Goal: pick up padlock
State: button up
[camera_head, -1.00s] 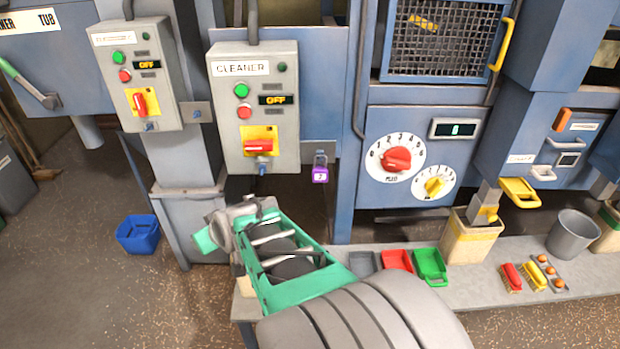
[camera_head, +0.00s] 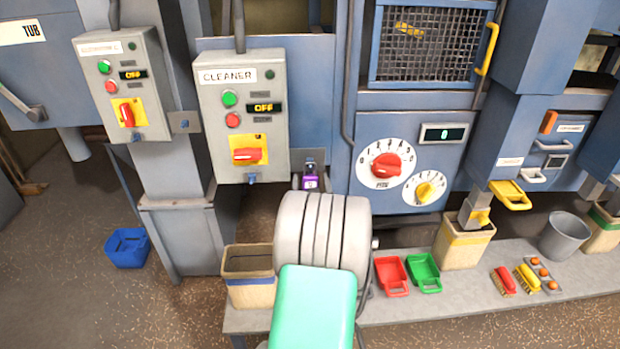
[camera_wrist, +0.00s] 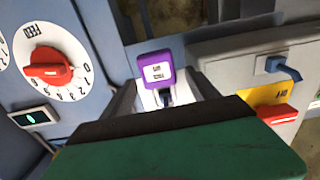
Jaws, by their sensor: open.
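The padlock (camera_head: 311,183) is small and purple with a white label. It hangs at the bracket to the right of the CLEANER control box (camera_head: 243,118), just above my arm in the head view. In the wrist view the padlock (camera_wrist: 156,71) is near the middle, upside down in the picture. My gripper (camera_wrist: 165,95) shows there as two dark fingers, one on each side of the padlock's lower part in the picture. The fingers are apart. I cannot tell whether either touches the padlock.
The box's red switch handle (camera_wrist: 277,113) is close on the right in the wrist view, and the red FEED dial (camera_wrist: 47,68) is on the left. Below stand a tan bin (camera_head: 249,283), red (camera_head: 391,274) and green (camera_head: 424,271) scoops, and a blue bin (camera_head: 128,248).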

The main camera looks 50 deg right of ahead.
jog(key=shift+c, duration=0.6)
jog(key=c, duration=1.3)
grip_shut()
jog(key=shift+r, duration=0.15)
